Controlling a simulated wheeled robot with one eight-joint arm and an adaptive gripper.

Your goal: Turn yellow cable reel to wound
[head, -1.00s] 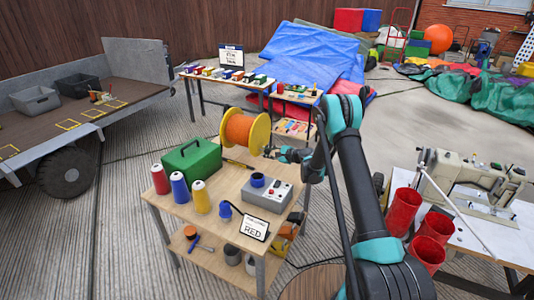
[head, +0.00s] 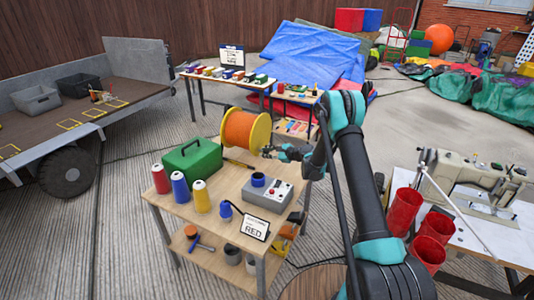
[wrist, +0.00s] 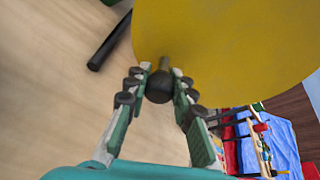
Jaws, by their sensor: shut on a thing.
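The yellow cable reel (head: 262,133) stands at the back of the wooden work table, with orange cable around its drum. In the wrist view its yellow side disc (wrist: 225,45) fills the upper right. A dark crank knob (wrist: 160,87) sticks out from that disc. My gripper (wrist: 158,95) has its two fingers on either side of the knob and is shut on it. In the head view my gripper (head: 270,151) is at the lower right part of the reel's near disc.
On the same table (head: 181,210) are a green case (head: 193,160), red, blue and yellow thread cones, a grey control box (head: 268,194) and a sign reading RED (head: 255,228). A dark rod (wrist: 108,42) lies near the reel. A sewing machine table stands at the right.

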